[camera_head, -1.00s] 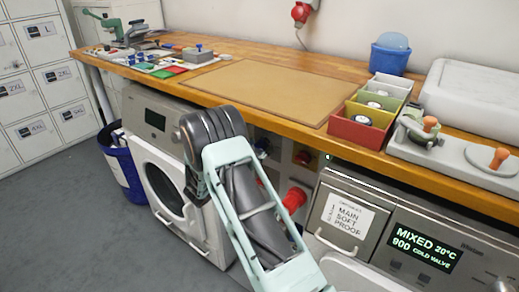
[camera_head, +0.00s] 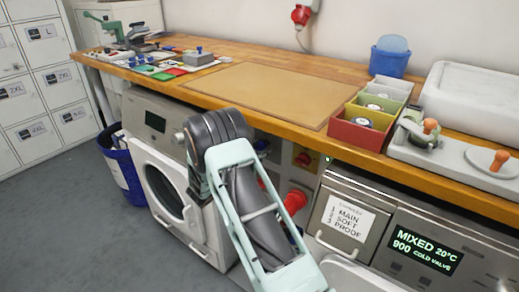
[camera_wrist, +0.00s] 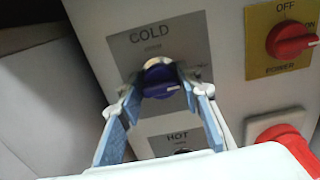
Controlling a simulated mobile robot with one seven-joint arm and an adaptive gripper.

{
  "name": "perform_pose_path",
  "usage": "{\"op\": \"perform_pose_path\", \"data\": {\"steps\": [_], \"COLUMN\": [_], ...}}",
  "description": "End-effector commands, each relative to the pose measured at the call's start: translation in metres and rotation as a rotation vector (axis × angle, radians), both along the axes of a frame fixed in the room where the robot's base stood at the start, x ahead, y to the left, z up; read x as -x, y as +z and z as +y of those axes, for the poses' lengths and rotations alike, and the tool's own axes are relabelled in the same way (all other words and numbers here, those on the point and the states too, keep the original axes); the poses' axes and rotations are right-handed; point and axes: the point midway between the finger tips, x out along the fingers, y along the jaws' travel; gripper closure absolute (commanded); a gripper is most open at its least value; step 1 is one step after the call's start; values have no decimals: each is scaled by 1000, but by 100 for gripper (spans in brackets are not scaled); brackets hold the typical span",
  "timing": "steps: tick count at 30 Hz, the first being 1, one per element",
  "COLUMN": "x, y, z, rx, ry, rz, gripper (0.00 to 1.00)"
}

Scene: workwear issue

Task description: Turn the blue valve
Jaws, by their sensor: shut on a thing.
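The blue valve (camera_wrist: 160,82) is a dark blue knob with a white pointer mark, on a grey plate marked COLD in the wrist view. The pointer aims to the right. My gripper (camera_wrist: 161,88) has one blue-grey finger on each side of the knob and is shut on it. In the head view a small blue knob (camera_head: 262,147) shows under the worktop edge, partly behind my arm. My gripper's fingers are hidden there by my own arm.
A HOT plate (camera_wrist: 178,139) lies just below the valve, its knob mostly hidden. A red switch (camera_wrist: 290,40) on a yellow plate and a red plug (camera_wrist: 284,140) are to the right. Above is the wooden worktop (camera_head: 330,130); a washer (camera_head: 165,190) stands left.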

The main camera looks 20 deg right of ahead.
Motion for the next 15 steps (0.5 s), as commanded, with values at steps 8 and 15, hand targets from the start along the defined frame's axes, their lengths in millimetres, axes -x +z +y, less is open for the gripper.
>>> {"op": "perform_pose_path", "data": {"steps": [8,15], "x": [0,-1], "y": [2,3], "z": [1,2], "rx": [62,173], "ry": [2,3], "rz": [91,257], "gripper": [92,92]}}
